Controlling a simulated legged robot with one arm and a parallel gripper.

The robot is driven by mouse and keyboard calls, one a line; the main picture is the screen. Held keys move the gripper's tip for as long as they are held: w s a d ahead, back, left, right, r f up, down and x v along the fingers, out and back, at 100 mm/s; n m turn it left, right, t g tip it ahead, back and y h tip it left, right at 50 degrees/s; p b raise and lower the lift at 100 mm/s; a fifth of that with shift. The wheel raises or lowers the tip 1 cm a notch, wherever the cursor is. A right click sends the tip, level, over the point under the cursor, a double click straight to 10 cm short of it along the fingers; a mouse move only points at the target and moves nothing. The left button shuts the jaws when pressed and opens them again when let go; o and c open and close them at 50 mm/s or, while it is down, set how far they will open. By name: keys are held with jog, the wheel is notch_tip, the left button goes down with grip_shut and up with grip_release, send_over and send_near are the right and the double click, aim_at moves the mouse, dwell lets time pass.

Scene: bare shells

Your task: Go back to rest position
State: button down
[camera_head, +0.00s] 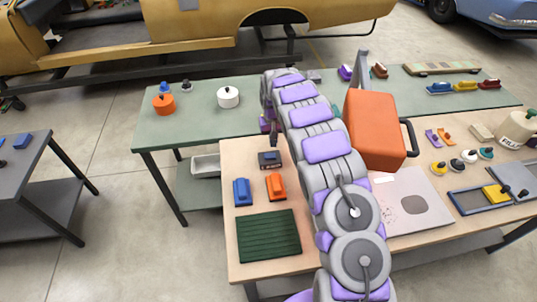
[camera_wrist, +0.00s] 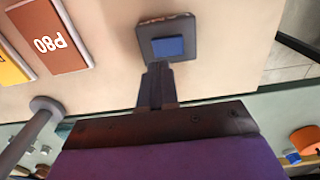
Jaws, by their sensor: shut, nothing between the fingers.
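My gripper (camera_head: 274,141) hangs at the far end of my arm, over the back left of the wooden table. Its dark fingers (camera_wrist: 157,68) are together in the wrist view, with nothing between them. The fingertips point at a small dark block with a blue patch (camera_wrist: 168,47), which also shows in the head view (camera_head: 269,159). I cannot tell whether the tips touch it. My arm stretches across the table and hides part of its middle.
The wooden table holds a blue block (camera_head: 242,192), an orange block (camera_head: 276,187), a green ridged mat (camera_head: 268,235) and an orange-red box (camera_head: 375,130) close to my arm. The green table (camera_head: 195,118) behind bears pots. A brown P80 sheet (camera_wrist: 48,35) lies left in the wrist view.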

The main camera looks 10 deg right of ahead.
jog(key=shift+r, duration=0.85)
jog(key=shift+r, duration=0.1)
